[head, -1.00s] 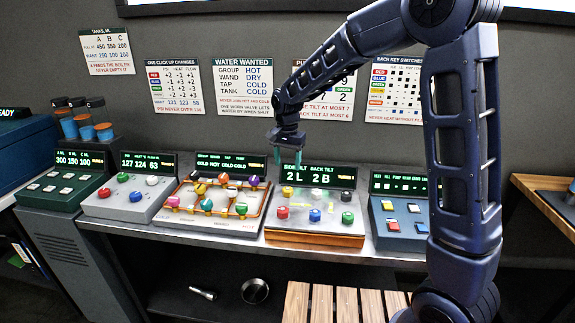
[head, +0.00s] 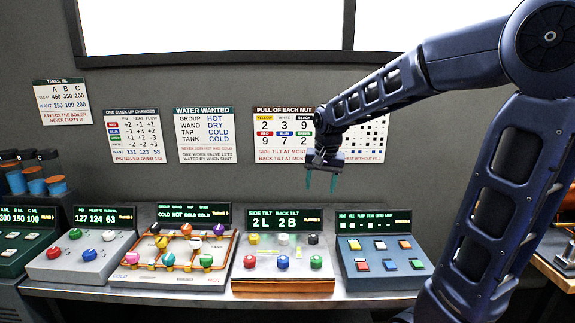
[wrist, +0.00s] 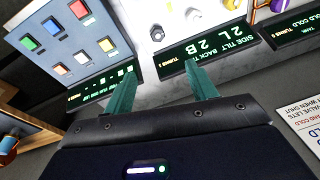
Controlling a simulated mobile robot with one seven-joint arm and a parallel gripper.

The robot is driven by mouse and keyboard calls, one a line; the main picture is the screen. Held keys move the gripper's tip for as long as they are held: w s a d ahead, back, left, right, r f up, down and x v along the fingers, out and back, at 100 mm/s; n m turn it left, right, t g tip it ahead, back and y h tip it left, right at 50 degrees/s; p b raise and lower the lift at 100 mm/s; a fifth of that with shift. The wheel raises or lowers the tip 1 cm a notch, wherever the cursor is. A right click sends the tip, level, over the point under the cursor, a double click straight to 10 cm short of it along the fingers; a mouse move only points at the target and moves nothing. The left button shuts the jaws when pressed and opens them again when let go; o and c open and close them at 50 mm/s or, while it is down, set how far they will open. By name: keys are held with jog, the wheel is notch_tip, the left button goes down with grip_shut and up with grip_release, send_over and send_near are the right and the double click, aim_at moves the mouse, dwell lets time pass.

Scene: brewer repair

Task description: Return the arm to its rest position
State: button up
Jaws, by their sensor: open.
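My gripper (head: 322,178) is open and empty in the head view, its two teal fingers pointing down. It hangs in the air above the tilt panel (head: 262,285), in front of the wall posters. The tilt panel's display reads "2 L 2 B". In the wrist view my gripper (wrist: 160,95) shows its fingers spread apart with nothing between them. The blue key panel (wrist: 50,35) lies beyond the left finger and the tilt panel's display (wrist: 207,50) lies beyond the right finger.
The bench (head: 210,300) carries a valve panel (head: 130,275) with orange pipes, a knob panel (head: 50,268) and the blue key panel (head: 350,268). Several blue-orange canisters (head: 35,186) stand at the left. The wall poster about nut pulls (head: 284,150) is close behind my gripper. Air above the panels is clear.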

jog(key=s+d+r+n+t+h, duration=0.1)
jog(key=s+d+t, duration=0.1)
jog(key=s+d, duration=1.4)
jog(key=shift+s+d+n+t, duration=0.3)
jog(key=shift+d+n+t, duration=0.1)
jog(key=shift+d, duration=0.55)
